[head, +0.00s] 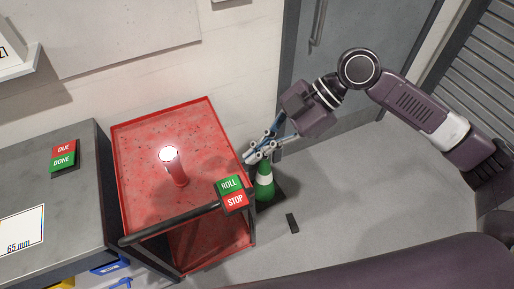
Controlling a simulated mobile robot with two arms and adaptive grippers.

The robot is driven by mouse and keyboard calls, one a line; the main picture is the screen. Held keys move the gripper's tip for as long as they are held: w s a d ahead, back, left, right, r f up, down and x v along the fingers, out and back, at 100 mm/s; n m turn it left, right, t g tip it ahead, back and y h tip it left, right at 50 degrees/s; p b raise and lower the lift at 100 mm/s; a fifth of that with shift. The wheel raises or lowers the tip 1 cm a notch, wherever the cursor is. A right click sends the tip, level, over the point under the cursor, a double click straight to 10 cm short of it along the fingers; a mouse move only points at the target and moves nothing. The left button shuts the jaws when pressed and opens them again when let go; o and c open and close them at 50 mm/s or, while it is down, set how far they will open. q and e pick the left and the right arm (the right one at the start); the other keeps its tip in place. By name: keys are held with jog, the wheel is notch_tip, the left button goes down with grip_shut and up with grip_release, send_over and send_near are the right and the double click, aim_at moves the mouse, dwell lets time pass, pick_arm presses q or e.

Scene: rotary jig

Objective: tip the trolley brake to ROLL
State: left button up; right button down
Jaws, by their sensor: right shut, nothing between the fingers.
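The red trolley (204,117) stands in the middle of the head view, with a dark push handle (165,230) along its near side. The trolley brake plate (233,194) sits at the handle's right end, with a green ROLL half above a red STOP half. I cannot tell which way it is tipped. My right gripper (249,157) is shut and empty, a little above and to the right of the plate in the picture, near the trolley's right edge. It looks apart from the plate. My left gripper is out of view.
A lit red lamp (175,168) stands on the trolley top. A grey bench (80,192) with a DUE/DONE sign (63,156) is at left. Open floor (345,190) lies at right.

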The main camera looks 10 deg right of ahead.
aim_at(228, 184)
jog(key=p+x, duration=0.2)
jog(key=x, duration=0.3)
jog(key=shift+a+f, duration=0.15)
jog(key=shift+a, duration=0.2)
jog(key=f, duration=0.1)
jog(key=f+p, duration=0.1)
jog(key=f, duration=0.1)
jog(key=shift+w+a+f, duration=0.1)
jog(key=shift+a+f, duration=0.25)
jog(key=shift+w+d+f, duration=0.1)
jog(key=shift+w+f, duration=0.05)
jog(key=shift+f, duration=0.45)
jog(key=shift+w+f, duration=0.1)
jog(key=shift+f, duration=0.3)
jog(key=shift+g, duration=0.3)
